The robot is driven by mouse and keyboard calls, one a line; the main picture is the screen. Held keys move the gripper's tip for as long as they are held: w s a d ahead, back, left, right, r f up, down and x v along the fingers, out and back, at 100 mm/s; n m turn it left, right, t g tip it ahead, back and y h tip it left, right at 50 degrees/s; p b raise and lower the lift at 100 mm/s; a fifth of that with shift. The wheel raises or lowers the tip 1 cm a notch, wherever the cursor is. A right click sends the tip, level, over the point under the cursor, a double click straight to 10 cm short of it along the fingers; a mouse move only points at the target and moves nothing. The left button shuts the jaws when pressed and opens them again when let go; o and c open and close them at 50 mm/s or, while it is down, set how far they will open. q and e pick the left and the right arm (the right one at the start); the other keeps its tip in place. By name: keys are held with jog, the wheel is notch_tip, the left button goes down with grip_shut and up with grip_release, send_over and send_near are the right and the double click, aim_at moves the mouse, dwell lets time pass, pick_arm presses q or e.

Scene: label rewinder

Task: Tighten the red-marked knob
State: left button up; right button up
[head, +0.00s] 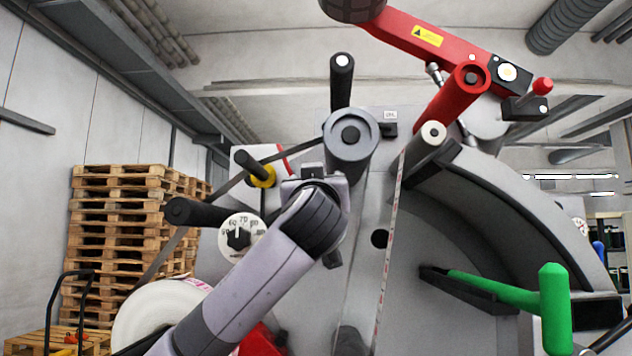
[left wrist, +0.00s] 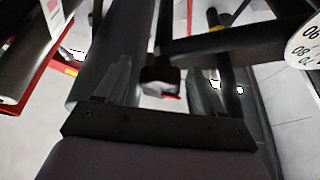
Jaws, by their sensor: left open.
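My left arm comes in from the lower left in the head view, and its gripper (head: 312,188) is in front of the machine, below a large grey roller; the fingertips are mostly hidden there. In the left wrist view the left gripper (left wrist: 160,78) is open, a finger on each side. A dark block-like end (left wrist: 160,76) shows between the fingers, with a little red below it; I cannot tell whether this is the red-marked knob or whether anything touches. A black knob with a yellow collar (head: 258,172) is left of the gripper. My right gripper is not in view.
A white numbered dial (head: 242,238) is left of my arm. A black lever (head: 341,82) stands above the grey roller (head: 350,135). A red arm (head: 425,40) with a red-tipped knob (head: 542,85) is upper right. A green handle (head: 553,305) is lower right. Pallets (head: 120,220) stand left.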

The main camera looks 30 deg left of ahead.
pick_arm(q)
jog(key=c, duration=1)
